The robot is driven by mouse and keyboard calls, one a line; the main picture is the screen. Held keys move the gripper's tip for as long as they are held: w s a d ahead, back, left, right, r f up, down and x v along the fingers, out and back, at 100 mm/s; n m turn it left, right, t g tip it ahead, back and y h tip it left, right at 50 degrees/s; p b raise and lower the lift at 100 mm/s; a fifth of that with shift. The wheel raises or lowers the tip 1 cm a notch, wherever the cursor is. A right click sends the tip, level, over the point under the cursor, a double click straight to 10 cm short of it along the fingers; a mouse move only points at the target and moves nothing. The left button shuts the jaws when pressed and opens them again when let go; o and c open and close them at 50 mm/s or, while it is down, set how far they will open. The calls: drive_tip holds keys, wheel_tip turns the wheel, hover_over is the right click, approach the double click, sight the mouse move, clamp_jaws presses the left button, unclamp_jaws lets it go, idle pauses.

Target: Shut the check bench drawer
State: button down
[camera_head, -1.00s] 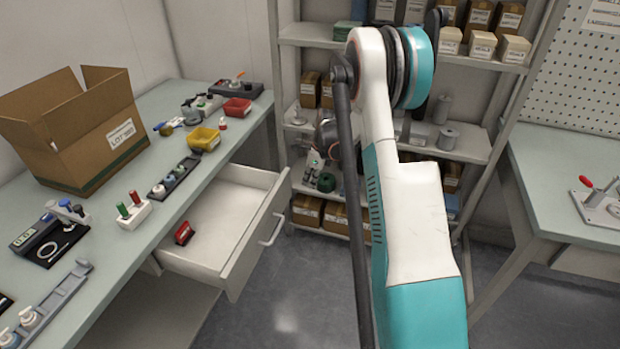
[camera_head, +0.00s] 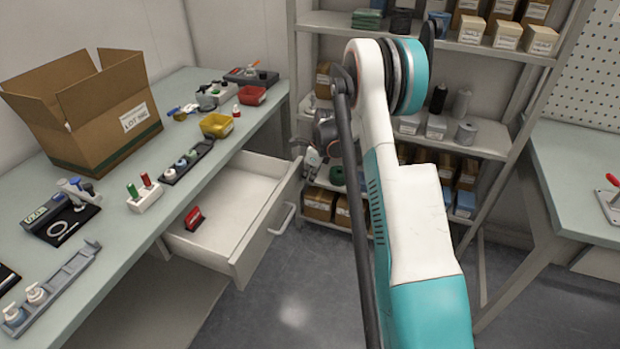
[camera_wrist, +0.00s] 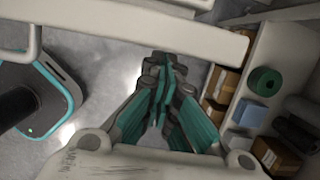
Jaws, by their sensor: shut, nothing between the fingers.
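The check bench drawer (camera_head: 262,243) is pulled out from the bench (camera_head: 120,245) on the left in the head view. Its pale front faces right and carries a bar handle (camera_head: 284,219). In the wrist view the drawer front (camera_wrist: 130,38) runs across the top, with its handle (camera_wrist: 34,42) at the left. My gripper (camera_wrist: 163,64) is shut and empty, with teal fingers pointing toward the drawer front, right of the handle. In the head view it is beside the drawer's far corner, partly hidden by my arm. I cannot tell whether the fingertips touch the front.
A small red item (camera_head: 194,219) lies in the drawer. The bench top holds an open carton (camera_head: 90,120), a yellow bin (camera_head: 216,126), a red bin (camera_head: 252,95) and small racks. A stocked shelf (camera_head: 470,140) stands behind my arm. Grey floor (camera_head: 300,300) is clear before the drawer.

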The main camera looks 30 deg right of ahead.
drive_tip(key=shift+w+a, duration=0.1)
drive_tip(key=p, duration=0.1)
hover_over(249, 174)
drive_tip(key=shift+a, duration=0.15)
idle(0.5)
